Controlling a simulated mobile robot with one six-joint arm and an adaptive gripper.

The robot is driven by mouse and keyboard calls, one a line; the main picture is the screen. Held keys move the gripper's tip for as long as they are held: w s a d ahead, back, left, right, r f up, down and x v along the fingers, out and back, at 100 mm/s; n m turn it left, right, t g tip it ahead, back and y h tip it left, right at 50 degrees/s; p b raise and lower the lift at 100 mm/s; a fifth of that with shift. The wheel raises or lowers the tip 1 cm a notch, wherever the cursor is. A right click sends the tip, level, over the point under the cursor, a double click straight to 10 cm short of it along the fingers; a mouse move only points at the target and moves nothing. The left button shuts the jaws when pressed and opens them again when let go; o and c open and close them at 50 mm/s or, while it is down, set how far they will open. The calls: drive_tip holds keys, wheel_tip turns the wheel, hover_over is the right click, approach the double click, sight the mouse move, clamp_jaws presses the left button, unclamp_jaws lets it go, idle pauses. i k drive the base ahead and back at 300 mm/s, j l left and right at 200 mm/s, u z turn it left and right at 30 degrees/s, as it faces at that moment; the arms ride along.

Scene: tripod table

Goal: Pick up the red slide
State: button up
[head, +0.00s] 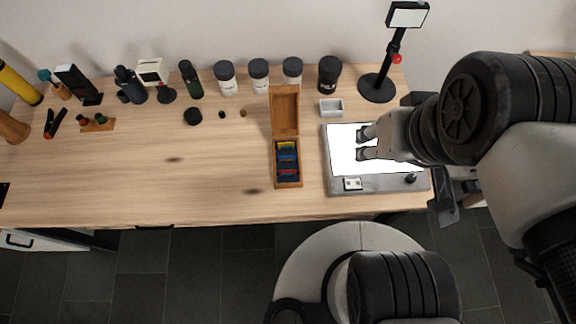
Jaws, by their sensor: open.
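An open wooden slide box (301,164) stands on the table with its lid (285,110) folded back. Several coloured slides stand in it: yellow towards the back, blue and dark ones, and a thin strip of red slide (288,173) towards the front. Most of the red slide is hidden by its neighbours. My gripper (361,144) is open and empty, to the right of the box. Its two fingers point left over the lit white panel; their height above it is hard to tell.
The light panel (341,166) with its grey frame lies under my gripper. A small grey tray (331,108) and a black stand (377,88) are behind it. Several jars and bottles line the back. The table left of the box is largely clear.

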sight(283, 173)
drive_tip(key=k+j+u, duration=0.1)
drive_tip(key=u, duration=0.55)
drive_tip(key=i+j+z, duration=0.2)
drive_tip(key=j, duration=0.3)
drive_tip(key=j+z, duration=0.25)
drive_tip(key=j, duration=0.3)
drive_tip(key=i+j+z, duration=0.2)
drive_tip(key=j, duration=0.35)
drive_tip(key=k, duration=0.1)
